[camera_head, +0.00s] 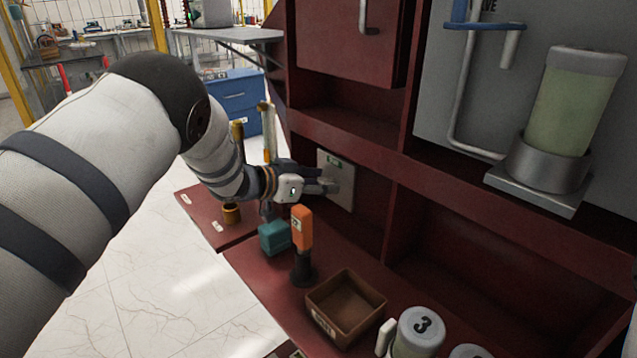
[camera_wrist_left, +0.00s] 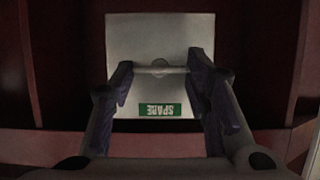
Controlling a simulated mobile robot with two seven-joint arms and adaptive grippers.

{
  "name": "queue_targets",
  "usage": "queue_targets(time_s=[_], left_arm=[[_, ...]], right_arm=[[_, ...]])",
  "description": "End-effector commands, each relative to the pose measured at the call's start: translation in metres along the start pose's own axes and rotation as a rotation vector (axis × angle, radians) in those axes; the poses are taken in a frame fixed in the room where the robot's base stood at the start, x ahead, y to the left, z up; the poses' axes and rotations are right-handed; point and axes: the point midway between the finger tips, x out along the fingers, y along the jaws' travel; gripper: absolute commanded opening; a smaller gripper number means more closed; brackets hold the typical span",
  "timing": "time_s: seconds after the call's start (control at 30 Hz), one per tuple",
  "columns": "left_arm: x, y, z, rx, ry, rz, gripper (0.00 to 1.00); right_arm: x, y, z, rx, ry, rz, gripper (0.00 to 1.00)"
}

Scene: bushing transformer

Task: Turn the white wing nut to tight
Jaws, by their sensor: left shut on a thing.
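My left gripper (camera_head: 328,181) reaches in from the left to a pale metal plate (camera_head: 341,178) on the dark red cabinet. In the left wrist view, the plate (camera_wrist_left: 150,30) carries a green label reading SPARE, seen upside down. The white wing nut (camera_wrist_left: 160,69) shows there as a thin pale bar with a rounded hub, lying level across the gap between the fingers. My left gripper (camera_wrist_left: 160,75) is shut on the wing nut, with a finger at each end of the bar. In the head view the nut is hidden by the gripper. My right gripper is not in view.
Below my left gripper, a teal block (camera_head: 274,238), an orange-topped tool (camera_head: 302,229) and an open brown box (camera_head: 345,308) stand on the red shelf. A greenish cylinder (camera_head: 575,100) is mounted at right.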

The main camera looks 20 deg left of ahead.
Motion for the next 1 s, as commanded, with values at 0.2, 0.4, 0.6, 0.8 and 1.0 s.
queue_targets(time_s=[0.2,0.4,0.6,0.8,1.0], left_arm=[[-0.0005,-0.0005,-0.0022,0.019,0.004,-0.009,0.15],[-0.0003,-0.0005,-0.0019,0.020,0.004,-0.009,0.15],[-0.0003,-0.0004,-0.0018,0.019,0.003,-0.009,0.61],[-0.0001,-0.0001,-0.0009,0.018,0.002,-0.008,0.63],[-0.0095,-0.0006,-0.0007,0.016,0.001,-0.008,0.63]], right_arm=[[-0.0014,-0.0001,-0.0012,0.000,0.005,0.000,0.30],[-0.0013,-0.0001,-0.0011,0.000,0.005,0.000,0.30],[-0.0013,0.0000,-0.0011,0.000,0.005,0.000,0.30],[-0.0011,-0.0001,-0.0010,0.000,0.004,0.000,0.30],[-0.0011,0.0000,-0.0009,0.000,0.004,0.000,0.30]])
